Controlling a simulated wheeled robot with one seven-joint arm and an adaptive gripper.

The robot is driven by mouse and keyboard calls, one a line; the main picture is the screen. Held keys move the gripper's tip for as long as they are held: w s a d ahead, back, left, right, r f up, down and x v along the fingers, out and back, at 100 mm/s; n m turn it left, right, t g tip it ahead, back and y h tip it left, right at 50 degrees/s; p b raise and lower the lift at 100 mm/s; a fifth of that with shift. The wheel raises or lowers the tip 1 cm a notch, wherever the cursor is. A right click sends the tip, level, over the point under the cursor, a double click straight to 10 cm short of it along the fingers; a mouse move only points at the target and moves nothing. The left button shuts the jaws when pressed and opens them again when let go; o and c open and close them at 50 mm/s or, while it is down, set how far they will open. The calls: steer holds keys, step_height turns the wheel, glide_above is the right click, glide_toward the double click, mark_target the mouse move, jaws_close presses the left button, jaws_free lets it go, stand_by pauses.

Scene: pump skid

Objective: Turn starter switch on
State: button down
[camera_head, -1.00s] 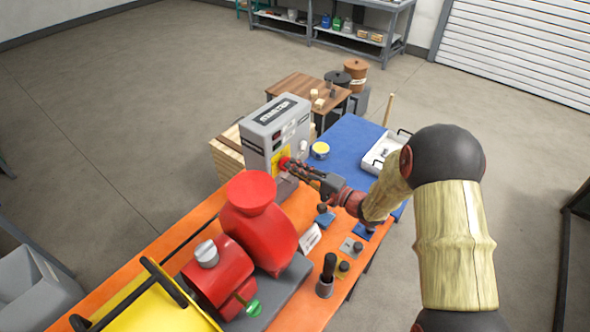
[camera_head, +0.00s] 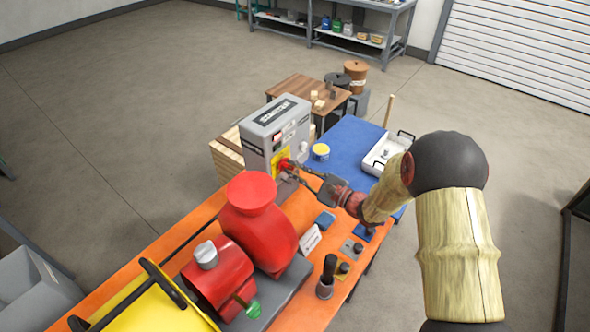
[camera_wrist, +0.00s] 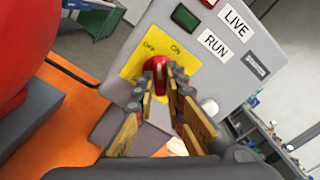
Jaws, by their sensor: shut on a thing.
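The starter box (camera_head: 273,135) is a grey cabinet at the back of the orange bench. Its front has a yellow plate (camera_wrist: 137,68) marked OFF and ON, with a red rotary switch (camera_wrist: 155,68) on it. The switch also shows in the head view (camera_head: 286,164). My gripper (camera_wrist: 160,85) is at the switch, its two fingers on either side of the red handle and shut on it. In the wrist view the handle points roughly up the picture, between the OFF and ON marks. The fingers hide part of the handle.
A red pump (camera_head: 257,220) stands close to the left of my gripper. A blue mat (camera_head: 350,135) with a white tray (camera_head: 385,152) lies to the right. Small parts and a brush pot (camera_head: 325,287) sit along the front of the orange bench.

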steer(key=m+p, duration=0.1)
steer(key=m, duration=0.3)
steer(key=shift+f+m+p, duration=0.1)
steer(key=shift+m+p, duration=0.75)
steer(key=shift+m, duration=0.95)
steer(key=shift+s, duration=0.1)
steer(key=c, duration=1.8)
jaws_free()
steer(key=shift+c, duration=0.2)
steer(key=shift+d, duration=0.1)
steer(key=v, duration=1.1)
steer(key=shift+s+d, duration=0.25)
steer(key=shift+d, duration=0.05)
